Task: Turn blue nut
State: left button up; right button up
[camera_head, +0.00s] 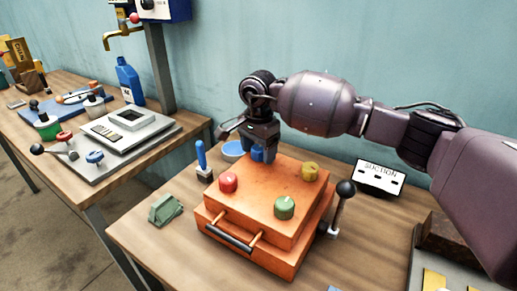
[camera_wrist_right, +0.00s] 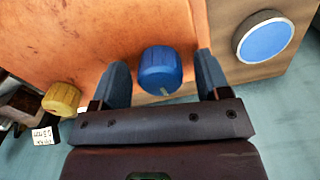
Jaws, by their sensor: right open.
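The blue nut (camera_head: 257,154) is on the far corner of the top of an orange box (camera_head: 262,186). In the right wrist view the blue nut (camera_wrist_right: 160,70) is a ribbed knob between the two fingers. My right gripper (camera_head: 261,146) is over it from above, in the head view partly hiding it. In the right wrist view the right gripper (camera_wrist_right: 162,78) is open, with a finger on each side of the nut and gaps visible on both sides. My left gripper does not show.
A red nut (camera_head: 228,182), a green nut (camera_head: 284,207) and a yellow nut (camera_head: 310,171) sit on the same box. A black-knobbed lever (camera_head: 345,190) stands at its right. A blue-handled tool (camera_head: 201,157) and blue round dish (camera_head: 233,149) are nearby.

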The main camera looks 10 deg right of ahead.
jog(key=shift+c, duration=0.3)
jog(key=c, duration=0.7)
jog(key=shift+c, duration=0.8)
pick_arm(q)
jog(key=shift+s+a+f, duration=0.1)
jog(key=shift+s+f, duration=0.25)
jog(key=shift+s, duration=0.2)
